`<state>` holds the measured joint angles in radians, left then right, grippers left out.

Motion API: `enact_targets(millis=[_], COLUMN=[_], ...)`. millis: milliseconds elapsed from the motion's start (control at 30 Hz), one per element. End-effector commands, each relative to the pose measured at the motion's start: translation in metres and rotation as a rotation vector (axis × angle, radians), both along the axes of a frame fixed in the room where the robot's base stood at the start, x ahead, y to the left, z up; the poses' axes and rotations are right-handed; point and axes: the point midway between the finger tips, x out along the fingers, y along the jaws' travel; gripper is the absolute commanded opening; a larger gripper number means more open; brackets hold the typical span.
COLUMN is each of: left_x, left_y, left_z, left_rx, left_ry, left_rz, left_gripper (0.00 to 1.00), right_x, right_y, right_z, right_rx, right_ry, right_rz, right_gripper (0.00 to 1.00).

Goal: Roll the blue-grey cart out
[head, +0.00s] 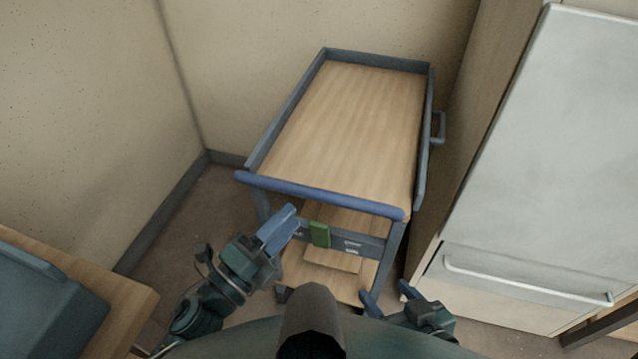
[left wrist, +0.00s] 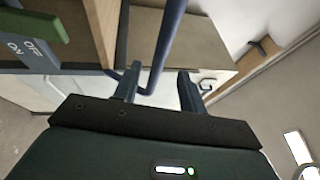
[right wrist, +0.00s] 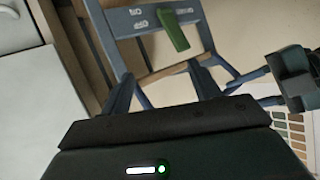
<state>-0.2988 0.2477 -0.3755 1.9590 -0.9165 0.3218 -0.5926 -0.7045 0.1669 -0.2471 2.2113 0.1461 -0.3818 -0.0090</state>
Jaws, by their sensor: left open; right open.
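The blue-grey cart (head: 345,120) has a wooden top inside a raised rim and stands in the corner. Its blue handle bar (head: 320,194) crosses the near end. Below it, a labelled panel (head: 362,243) carries a green lever (head: 319,234), also in the right wrist view (right wrist: 173,30). My left gripper (head: 287,217) is open below the bar's left half. In the left wrist view a blue bar (left wrist: 168,40) lines up between its fingertips; contact cannot be told. My right gripper (head: 385,296) is open, lower and nearer me than the bar's right end. Neither holds anything.
A tall cabinet with a pale front (head: 540,130) and a bar handle (head: 530,283) stands close on the cart's right. Bare wall (head: 300,25) lies behind and to the left. A wooden table (head: 135,305) with a dark case fills the lower left. Floor (head: 205,215) shows left of the cart.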

Motion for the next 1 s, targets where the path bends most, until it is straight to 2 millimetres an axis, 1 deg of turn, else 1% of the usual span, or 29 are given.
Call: enact_targets(millis=[33,200,400,600,867,1000], left_x=[0.010,0.036,0.059,0.068,0.068,0.068], left_y=[-0.008,-0.031,-0.051,-0.059,-0.059,-0.059], left_z=[0.006,0.012,0.016,0.017,0.017,0.017], left_rx=[-0.003,-0.002,-0.001,0.000,0.000,0.000], left_ry=[-0.003,-0.002,-0.001,0.001,0.001,0.001], left_rz=[0.001,0.000,0.001,0.000,0.000,0.000], left_gripper=[0.41,0.41,0.41,0.41,0.41,0.31], right_x=[-0.001,0.001,0.004,0.003,0.002,0.002], right_y=[0.001,0.002,0.002,0.002,0.002,0.002], right_z=[0.002,0.000,0.004,0.002,0.002,0.001], right_rx=[0.000,-0.006,-0.015,-0.020,-0.020,-0.020], right_ry=[0.008,0.021,0.014,0.018,0.020,0.021], right_rz=[0.001,0.006,0.009,0.010,0.010,0.010], right_gripper=[0.62,0.62,0.62,0.62,0.62,0.62])
